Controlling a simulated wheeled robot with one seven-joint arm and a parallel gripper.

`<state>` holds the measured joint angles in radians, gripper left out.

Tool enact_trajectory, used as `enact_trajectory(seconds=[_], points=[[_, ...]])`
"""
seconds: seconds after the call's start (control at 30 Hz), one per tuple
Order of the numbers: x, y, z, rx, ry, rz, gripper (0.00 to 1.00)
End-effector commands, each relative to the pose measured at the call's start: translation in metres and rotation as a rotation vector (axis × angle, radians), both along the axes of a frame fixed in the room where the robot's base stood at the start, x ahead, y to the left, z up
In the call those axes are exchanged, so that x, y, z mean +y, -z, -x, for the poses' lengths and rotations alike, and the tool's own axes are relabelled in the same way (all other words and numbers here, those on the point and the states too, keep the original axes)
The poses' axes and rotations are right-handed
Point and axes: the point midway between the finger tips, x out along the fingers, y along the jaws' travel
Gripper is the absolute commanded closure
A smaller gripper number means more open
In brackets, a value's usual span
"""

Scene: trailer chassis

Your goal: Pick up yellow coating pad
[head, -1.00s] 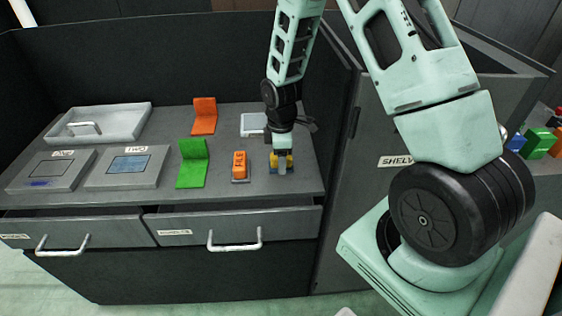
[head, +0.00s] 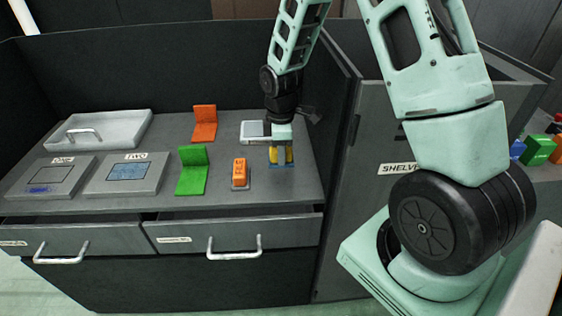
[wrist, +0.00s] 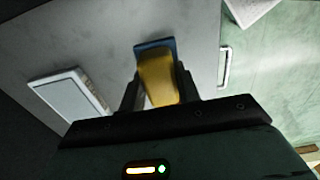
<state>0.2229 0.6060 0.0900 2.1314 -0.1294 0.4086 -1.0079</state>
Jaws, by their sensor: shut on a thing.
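The yellow coating pad (head: 281,155) is at the right end of the grey worktop, directly under my wrist. In the wrist view the yellow pad (wrist: 158,80) sits between my two fingers, with a blue piece (wrist: 154,45) at its far end. My gripper (head: 281,158) is shut on the yellow pad, and its fingers (wrist: 158,88) press on both sides. In the head view a blue base (head: 283,165) shows just below the pad. I cannot tell whether the pad is clear of this base.
An orange block (head: 240,172) on a small grey base stands just left of my gripper. Green (head: 193,170) and orange (head: 204,124) angled stands lie farther left and back. A grey cabinet wall (head: 340,175) borders the worktop at the right.

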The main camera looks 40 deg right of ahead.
Motion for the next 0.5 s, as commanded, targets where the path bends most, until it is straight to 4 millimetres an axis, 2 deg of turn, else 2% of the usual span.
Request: enact_trajectory(seconds=[0.1, 0.5], points=[[-0.001, -0.032, -0.001, -0.007, 0.001, 0.001, 0.98], [-0.001, -0.133, -0.001, -0.007, 0.001, 0.001, 0.98]])
